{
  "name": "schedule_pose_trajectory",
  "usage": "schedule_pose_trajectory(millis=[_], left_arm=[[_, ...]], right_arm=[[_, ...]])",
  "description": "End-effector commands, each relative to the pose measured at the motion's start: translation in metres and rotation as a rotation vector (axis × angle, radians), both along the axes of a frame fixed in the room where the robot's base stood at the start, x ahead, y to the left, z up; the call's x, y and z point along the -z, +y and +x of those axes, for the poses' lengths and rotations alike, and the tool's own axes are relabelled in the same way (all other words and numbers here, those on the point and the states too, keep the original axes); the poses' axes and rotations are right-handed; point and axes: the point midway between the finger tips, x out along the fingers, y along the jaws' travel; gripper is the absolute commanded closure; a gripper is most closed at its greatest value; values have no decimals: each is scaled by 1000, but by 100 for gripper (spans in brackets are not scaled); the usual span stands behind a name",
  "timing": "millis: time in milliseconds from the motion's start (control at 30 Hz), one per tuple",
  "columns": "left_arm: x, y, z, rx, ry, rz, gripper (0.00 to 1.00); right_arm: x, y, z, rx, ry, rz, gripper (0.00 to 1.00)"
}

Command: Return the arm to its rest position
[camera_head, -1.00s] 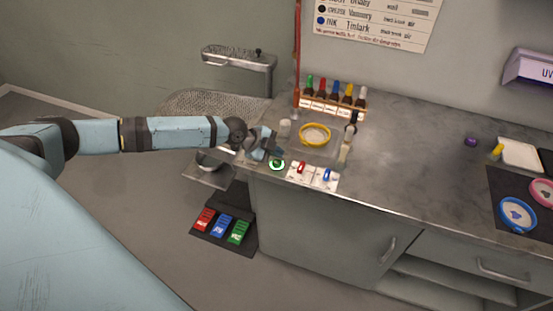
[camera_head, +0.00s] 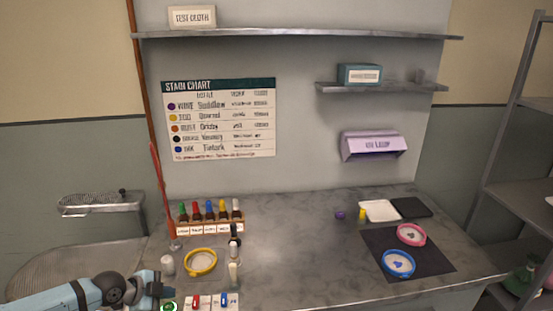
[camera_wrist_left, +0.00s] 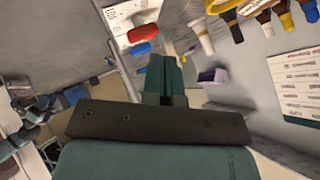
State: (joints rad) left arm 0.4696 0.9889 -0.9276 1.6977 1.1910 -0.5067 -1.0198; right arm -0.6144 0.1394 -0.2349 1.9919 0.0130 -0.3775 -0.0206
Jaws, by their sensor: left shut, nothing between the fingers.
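My left arm (camera_head: 75,297) comes in from the lower left in the head view. My right gripper is in neither view.
The middle of the counter (camera_head: 300,245) is clear.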

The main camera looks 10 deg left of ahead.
Motion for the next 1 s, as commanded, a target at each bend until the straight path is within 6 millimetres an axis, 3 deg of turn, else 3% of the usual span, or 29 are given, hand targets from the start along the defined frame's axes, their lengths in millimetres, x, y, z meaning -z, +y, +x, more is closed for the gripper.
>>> schedule_pose_trajectory(millis=[200,300,467,600,800,1000], left_arm=[[37,-100,-55,-59,41,-183,100],[46,-138,-84,-136,60,-285,100],[53,-176,-131,-306,92,-437,100],[59,-185,-173,-499,122,-544,100],[67,-168,-227,-767,147,-619,100],[72,-152,-256,-901,152,-629,100]], right_arm=[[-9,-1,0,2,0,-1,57],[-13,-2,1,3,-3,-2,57],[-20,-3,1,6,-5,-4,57],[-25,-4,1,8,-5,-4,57],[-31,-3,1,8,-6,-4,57],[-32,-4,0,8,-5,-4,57]])
